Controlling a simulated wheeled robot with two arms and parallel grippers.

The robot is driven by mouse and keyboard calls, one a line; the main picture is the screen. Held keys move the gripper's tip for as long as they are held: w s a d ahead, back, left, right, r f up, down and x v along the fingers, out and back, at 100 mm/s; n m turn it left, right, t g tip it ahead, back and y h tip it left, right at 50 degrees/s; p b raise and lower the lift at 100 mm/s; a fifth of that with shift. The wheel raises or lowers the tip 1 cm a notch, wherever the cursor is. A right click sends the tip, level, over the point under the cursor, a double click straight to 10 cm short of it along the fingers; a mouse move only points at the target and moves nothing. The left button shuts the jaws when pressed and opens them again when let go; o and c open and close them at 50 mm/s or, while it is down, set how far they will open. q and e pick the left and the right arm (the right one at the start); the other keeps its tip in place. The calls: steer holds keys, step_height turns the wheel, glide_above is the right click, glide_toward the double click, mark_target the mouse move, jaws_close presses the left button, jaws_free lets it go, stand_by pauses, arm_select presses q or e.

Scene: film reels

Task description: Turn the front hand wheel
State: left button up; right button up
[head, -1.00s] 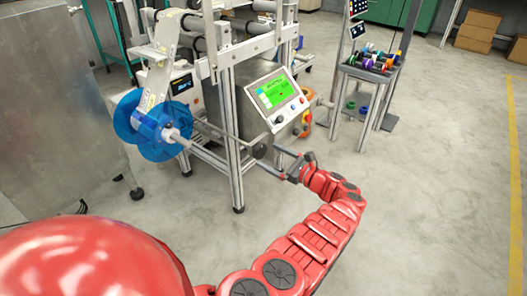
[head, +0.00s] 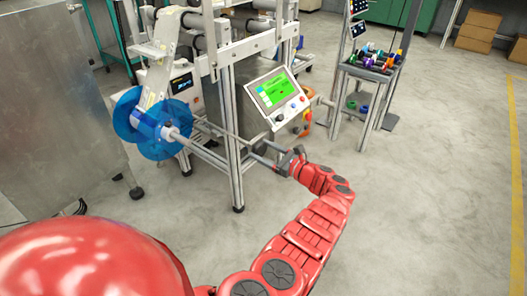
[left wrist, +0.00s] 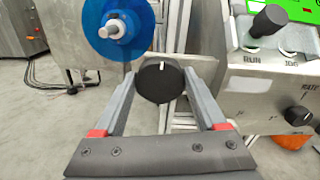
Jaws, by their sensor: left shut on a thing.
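The front hand wheel is a black round knob with a white mark on its face, on the front of the machine. It shows large in the left wrist view (left wrist: 160,84), between my fingertips. My left gripper (head: 259,150) is beside the machine's front post in the head view, with its two grey fingers around the knob. The gripper also shows in the left wrist view (left wrist: 160,78), shut on the knob with one finger on each side. In the head view the knob is small and mostly hidden by the fingers. My right gripper is not in view.
A blue film reel (head: 155,125) hangs on a shaft left of the knob. A control panel with a green screen (head: 277,95) and buttons is just above right of my gripper. Metal frame posts (head: 232,140) stand close by. The floor to the right is clear.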

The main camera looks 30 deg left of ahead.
arm_select(q)
steer(key=shift+c, duration=0.7)
steer(key=shift+n, duration=1)
steer(key=shift+f+n+b, duration=0.1)
steer(key=shift+n+b, duration=0.5)
steer(key=shift+n, duration=1.6)
steer(key=shift+s, duration=0.1)
